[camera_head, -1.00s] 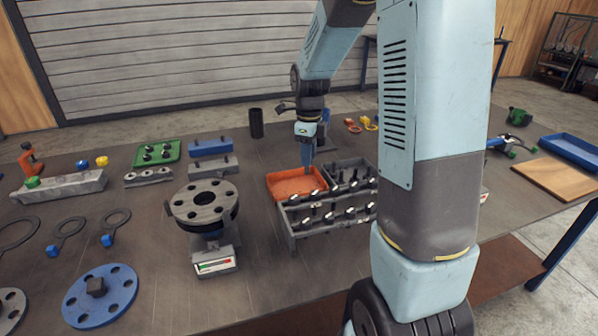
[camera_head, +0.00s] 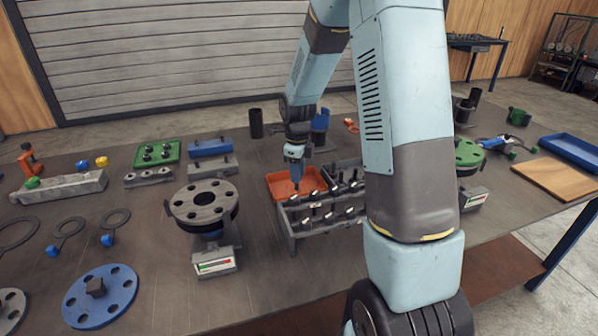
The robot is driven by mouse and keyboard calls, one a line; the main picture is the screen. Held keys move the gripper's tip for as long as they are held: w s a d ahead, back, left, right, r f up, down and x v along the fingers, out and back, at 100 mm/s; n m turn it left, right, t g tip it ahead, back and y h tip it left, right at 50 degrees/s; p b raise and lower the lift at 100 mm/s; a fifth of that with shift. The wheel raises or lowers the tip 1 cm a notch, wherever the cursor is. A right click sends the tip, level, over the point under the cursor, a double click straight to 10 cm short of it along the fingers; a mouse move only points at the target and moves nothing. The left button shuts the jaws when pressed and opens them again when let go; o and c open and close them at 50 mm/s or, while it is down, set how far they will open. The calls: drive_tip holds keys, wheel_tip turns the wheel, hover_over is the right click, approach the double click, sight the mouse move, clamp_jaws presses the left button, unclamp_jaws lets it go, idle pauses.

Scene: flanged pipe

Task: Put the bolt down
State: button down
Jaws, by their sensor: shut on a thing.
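My gripper (camera_head: 296,181) points down over the orange tray (camera_head: 277,187), its fingertips at or just above the tray's inside. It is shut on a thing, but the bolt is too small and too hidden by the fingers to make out. The orange tray stands behind a grey rack (camera_head: 288,229) that holds several dark bolts with pale heads.
A green tray (camera_head: 157,153) with several bolts is at the back left. A blue flange disc (camera_head: 100,297) lies front left. A dark cup (camera_head: 256,124) stands behind the orange tray. My arm hides the table right of the rack.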

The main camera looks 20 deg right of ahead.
drive_tip(key=shift+f, duration=0.1)
drive_tip(key=c, duration=0.8)
unclamp_jaws()
drive_tip(key=shift+c, duration=0.2)
drive_tip(key=s+r+n+t, duration=0.1)
drive_tip(key=s+r+n, duration=0.25)
drive_tip(key=r, duration=0.65)
drive_tip(key=s+r+n+t, duration=0.1)
drive_tip(key=s+r+n, duration=0.25)
drive_tip(key=r, duration=0.55)
drive_tip(key=s+r+n+t, duration=0.1)
drive_tip(key=s+r+n, duration=0.2)
drive_tip(key=s+n, duration=0.6)
drive_tip(key=s+r+n+t, duration=0.2)
drive_tip(key=s+r+n, duration=0.1)
drive_tip(key=s+n, duration=0.6)
drive_tip(key=shift+s+r+t, duration=0.3)
drive_tip(key=shift+s+r, duration=0.1)
drive_tip(key=shift+s, duration=1.4)
